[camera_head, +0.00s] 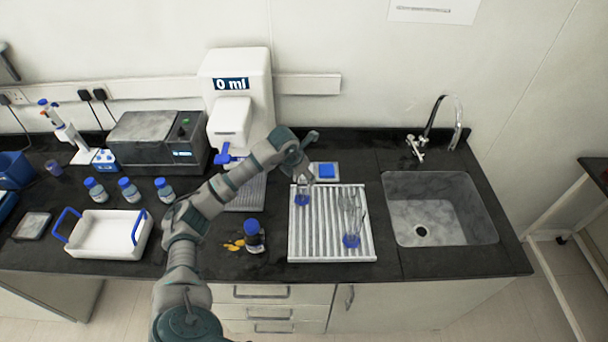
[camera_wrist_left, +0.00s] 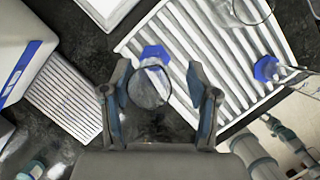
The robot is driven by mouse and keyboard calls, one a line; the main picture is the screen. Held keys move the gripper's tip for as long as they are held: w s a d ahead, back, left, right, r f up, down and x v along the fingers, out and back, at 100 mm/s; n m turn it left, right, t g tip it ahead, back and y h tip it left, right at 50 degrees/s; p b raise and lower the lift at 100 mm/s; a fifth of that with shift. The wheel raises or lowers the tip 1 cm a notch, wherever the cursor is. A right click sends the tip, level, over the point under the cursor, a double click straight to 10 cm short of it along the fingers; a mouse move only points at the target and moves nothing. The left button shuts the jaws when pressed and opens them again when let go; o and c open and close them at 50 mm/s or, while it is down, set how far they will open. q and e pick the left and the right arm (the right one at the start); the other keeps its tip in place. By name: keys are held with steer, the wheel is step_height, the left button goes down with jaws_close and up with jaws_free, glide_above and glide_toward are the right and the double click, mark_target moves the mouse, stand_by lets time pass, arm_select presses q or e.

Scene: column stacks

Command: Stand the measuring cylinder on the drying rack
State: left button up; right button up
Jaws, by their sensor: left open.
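A clear measuring cylinder with a blue base (camera_head: 302,200) stands upright on the left part of the white ribbed drying rack (camera_head: 294,250). My left gripper (camera_head: 304,176) is open above it. In the left wrist view the open fingers (camera_wrist_left: 158,74) lie on either side of the cylinder's round glass rim (camera_wrist_left: 150,88), and its blue base (camera_wrist_left: 155,54) shows beyond on the slats. Any contact between fingers and glass cannot be told. My right gripper is not in view.
More clear glassware with a blue base (camera_head: 351,241) stands on the rack's right front. A sink (camera_head: 440,208) is to the right. A blue-capped bottle (camera_head: 254,236) stands left of the rack; a white dispenser (camera_head: 238,85) stands behind. A white tray (camera_head: 104,232) is at left.

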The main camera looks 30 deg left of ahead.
arm_select(q)
steer(key=b+v, duration=0.1)
steer(key=v, duration=1)
steer(key=shift+r, duration=0.35)
steer(key=shift+s+a+f, duration=0.1)
steer(key=shift+a, duration=0.2)
